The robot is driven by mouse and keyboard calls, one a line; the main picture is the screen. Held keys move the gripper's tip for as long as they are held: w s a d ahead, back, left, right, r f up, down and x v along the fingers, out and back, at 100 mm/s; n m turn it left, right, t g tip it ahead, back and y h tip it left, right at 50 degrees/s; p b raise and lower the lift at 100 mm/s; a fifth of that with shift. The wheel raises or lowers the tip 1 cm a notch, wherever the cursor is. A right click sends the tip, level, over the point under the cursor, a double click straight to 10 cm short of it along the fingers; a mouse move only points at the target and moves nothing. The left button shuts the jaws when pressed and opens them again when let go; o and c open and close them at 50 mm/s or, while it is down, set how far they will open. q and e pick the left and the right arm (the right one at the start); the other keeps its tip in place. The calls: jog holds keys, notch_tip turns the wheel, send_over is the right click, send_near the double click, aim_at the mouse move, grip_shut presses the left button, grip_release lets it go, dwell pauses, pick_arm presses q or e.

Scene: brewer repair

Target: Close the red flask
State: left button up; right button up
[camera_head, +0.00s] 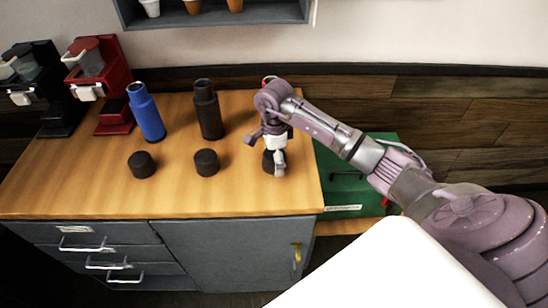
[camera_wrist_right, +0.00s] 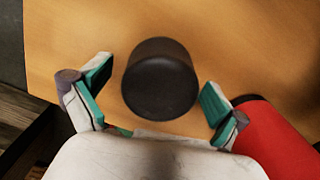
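My right gripper (camera_head: 275,160) is over the right part of the wooden counter, pointing down. In the right wrist view its fingers are spread on both sides of a round black cap (camera_wrist_right: 160,80), with a gap on each side. The cap lies on the counter; the gripper partly covers it in the head view (camera_head: 268,161). The red flask (camera_wrist_right: 278,145) shows in part at the lower right of the wrist view, beside the right-hand finger. In the head view my arm hides nearly all of it; a bit of red (camera_head: 268,79) shows behind the wrist. My left gripper is not in view.
A blue flask (camera_head: 147,112) and a black flask (camera_head: 208,110) stand on the counter (camera_head: 90,190), with black caps (camera_head: 142,164) (camera_head: 206,162) in front. A red brewer (camera_head: 113,90) and a black brewer (camera_head: 55,95) stand at the left. A green case (camera_head: 345,190) is right of the counter.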

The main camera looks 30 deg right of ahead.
jog(key=c, duration=1)
jog(key=shift+r, duration=0.1)
jog(key=shift+r+b, duration=0.3)
jog(key=shift+r, duration=0.15)
jog(key=r, duration=0.1)
jog(key=r+b, duration=0.1)
jog(key=s+d+r, duration=0.1)
jog(key=shift+r+b, duration=0.25)
jog(key=shift+b, duration=0.1)
jog(key=shift+s+d+r+b, duration=0.5)
jog(key=shift+s+d+r, duration=0.5)
jog(key=shift+s, duration=0.5)
jog(key=shift+s+d+r+b, duration=0.5)
jog(key=shift+s+d+r, duration=0.2)
jog(key=shift+s+r, duration=0.65)
jog(key=shift+s+d+r+b, duration=0.5)
jog(key=shift+s+d+r, duration=0.4)
jog(key=shift+s, duration=0.8)
